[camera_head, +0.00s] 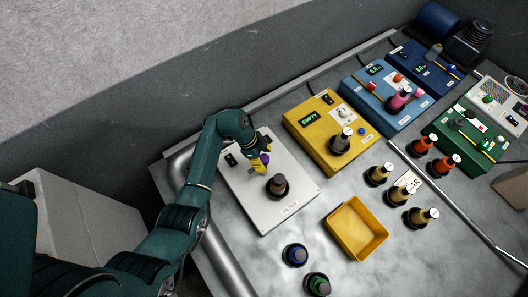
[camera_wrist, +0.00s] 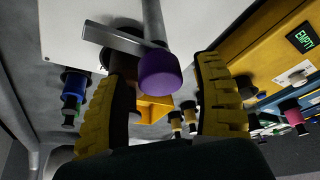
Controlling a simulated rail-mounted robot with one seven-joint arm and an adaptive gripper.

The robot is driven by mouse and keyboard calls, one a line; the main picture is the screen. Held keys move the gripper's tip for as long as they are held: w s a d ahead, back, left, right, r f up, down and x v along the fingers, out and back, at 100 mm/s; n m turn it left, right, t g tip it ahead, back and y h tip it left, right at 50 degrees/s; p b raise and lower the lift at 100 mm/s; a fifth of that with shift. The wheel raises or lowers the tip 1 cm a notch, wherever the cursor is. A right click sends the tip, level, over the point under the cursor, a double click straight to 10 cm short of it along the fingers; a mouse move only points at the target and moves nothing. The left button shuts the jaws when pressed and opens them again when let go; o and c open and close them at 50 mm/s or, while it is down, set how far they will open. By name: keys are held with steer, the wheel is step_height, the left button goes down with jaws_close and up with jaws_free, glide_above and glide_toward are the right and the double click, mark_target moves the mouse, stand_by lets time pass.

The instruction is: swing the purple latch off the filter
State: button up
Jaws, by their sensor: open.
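The filter is a white box (camera_head: 240,196) labelled FILTER at the left of the bench, with a dark capped bottle (camera_head: 277,186) standing on it. The purple latch knob (camera_head: 265,158) shows just beside my gripper (camera_head: 259,167). In the wrist view the purple knob (camera_wrist: 160,72) sits at the end of a post, with a grey flat bar (camera_wrist: 118,38) reaching left from it. My gripper (camera_wrist: 163,80) has its yellow fingers wide apart, one on each side of the knob. No contact shows.
A yellow box (camera_head: 314,137) with an EMPTY display and a bottle stands right of the filter. A yellow tray (camera_head: 341,232) and two dark bottles, one blue-ringed (camera_head: 295,255), one green-ringed (camera_head: 318,284), are in front. Several other bottles and blue and green boxes stand farther right.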

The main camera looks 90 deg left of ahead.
steer(key=v, duration=1.2)
